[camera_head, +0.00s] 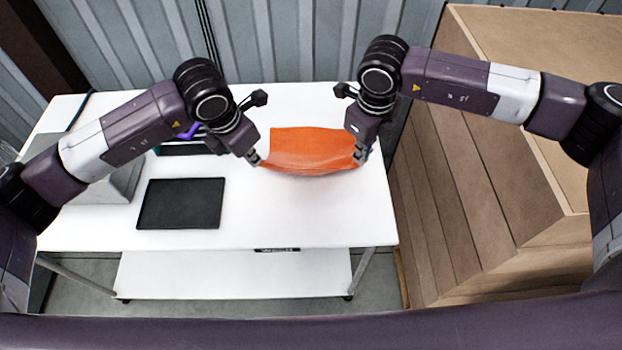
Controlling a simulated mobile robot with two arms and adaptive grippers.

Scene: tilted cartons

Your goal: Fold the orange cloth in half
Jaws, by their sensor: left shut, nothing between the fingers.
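The orange cloth (312,149) lies toward the back right of the white table, between my two grippers. Its front edge bows toward the viewer, with a faint shadow below it. My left gripper (257,161) is shut with nothing between its fingers, its tips at the cloth's left edge. My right gripper (361,157) is at the cloth's right edge, its tips touching or overlapping the cloth. Its fingers are too small and partly hidden to tell whether they are closed on the cloth.
A black flat tray (181,203) lies on the white table (290,222), left of the cloth. A grey angled object (112,181) and a dark item stand partly behind my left arm. Large brown cartons (480,190) stand close to the table's right side. The table's front right is clear.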

